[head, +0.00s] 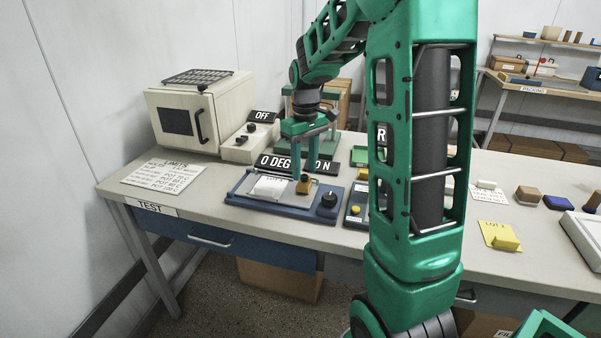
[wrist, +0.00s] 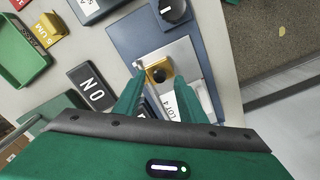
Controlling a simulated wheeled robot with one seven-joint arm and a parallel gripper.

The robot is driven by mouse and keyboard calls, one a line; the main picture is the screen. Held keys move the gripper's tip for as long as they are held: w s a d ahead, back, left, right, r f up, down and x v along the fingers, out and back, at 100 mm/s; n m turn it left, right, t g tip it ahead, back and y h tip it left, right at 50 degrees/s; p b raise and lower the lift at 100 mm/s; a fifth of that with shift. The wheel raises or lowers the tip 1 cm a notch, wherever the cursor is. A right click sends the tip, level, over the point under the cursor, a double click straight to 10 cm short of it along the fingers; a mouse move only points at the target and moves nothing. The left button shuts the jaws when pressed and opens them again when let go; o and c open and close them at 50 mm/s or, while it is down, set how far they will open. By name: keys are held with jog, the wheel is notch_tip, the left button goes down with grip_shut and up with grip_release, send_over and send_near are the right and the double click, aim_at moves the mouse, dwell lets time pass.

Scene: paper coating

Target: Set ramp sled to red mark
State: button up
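The ramp sled seems to be the small yellow block with a dark knob (head: 304,185) on the blue tester (head: 285,206); it also shows in the wrist view (wrist: 155,64). It sits on the tester's pale plate (wrist: 190,62), beside a white paper marked LOT (head: 270,187). My gripper (head: 298,172) points down over the tester. In the wrist view its two green fingers are apart, with the block's knob between and just beyond the tips (wrist: 158,84). I cannot tell whether they touch it. I see no red mark.
A black dial (head: 328,201) sits at the tester's right end. Behind stands a sign reading 0 DEG (head: 280,162). A cream oven (head: 195,112) is at the back left. A LIMITS sheet (head: 164,177) lies left, and a green tray (wrist: 20,55) shows in the wrist view.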

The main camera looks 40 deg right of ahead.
jog(key=shift+f, duration=0.9)
grip_shut()
jog(key=w+a, duration=0.1)
jog(key=w, duration=0.1)
jog(key=w+a, duration=0.4)
jog(key=shift+w, duration=0.15)
jog(key=shift+d, duration=0.1)
grip_release()
